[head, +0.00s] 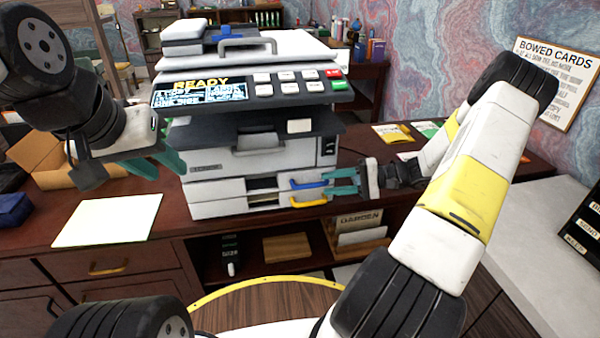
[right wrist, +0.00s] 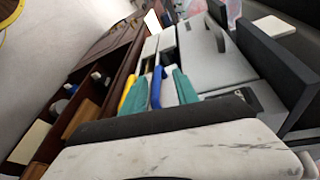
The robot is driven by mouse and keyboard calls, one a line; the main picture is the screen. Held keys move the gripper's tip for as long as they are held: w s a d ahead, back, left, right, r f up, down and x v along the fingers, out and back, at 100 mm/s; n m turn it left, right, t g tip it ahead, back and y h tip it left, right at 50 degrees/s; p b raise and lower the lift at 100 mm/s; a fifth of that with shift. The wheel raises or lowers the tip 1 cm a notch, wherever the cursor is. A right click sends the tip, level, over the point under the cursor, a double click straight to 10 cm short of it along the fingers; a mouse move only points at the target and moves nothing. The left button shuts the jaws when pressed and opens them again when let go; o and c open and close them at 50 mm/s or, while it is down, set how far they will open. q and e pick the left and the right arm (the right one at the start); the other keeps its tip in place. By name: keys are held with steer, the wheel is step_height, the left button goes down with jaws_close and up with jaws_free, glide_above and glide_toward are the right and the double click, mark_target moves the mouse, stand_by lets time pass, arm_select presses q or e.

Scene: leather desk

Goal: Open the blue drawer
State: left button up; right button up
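The copier (head: 252,150) stands on the desk with two white drawers low on its front. The upper drawer (head: 222,188) has a blue handle (head: 308,185); the lower has a yellow handle (head: 308,203). The upper drawer looks shut. My right gripper (head: 338,183) is at the right end of the blue handle, with its teal fingers apart. In the right wrist view the blue handle (right wrist: 157,87) lies between the two fingers (right wrist: 158,98), with the yellow handle (right wrist: 127,92) just outside. I cannot tell whether a finger touches. My left gripper (head: 155,163) hangs left of the copier, open and empty.
A white sheet (head: 108,220) lies on the desk at left, near an open cardboard box (head: 50,155). A shelf with books (head: 358,222) is below the drawers. Yellow and green leaflets (head: 393,133) lie right of the copier.

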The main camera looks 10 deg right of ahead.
mark_target(311, 185)
steer(key=shift+w+d+f+m+t+y, duration=0.15)
steer(key=shift+w+d+f+m+t, duration=0.2)
steer(key=shift+f+t, duration=0.2)
steer(key=shift+w+d+f+m+t+y, duration=0.15)
steer(key=shift+w+d+f+m+t, duration=0.1)
steer(key=shift+d+f+t, duration=0.3)
steer(key=x, duration=0.7)
steer(key=shift+a+f, duration=0.1)
steer(key=shift+a, duration=0.35)
steer(key=shift+c, duration=0.3)
jaws_close()
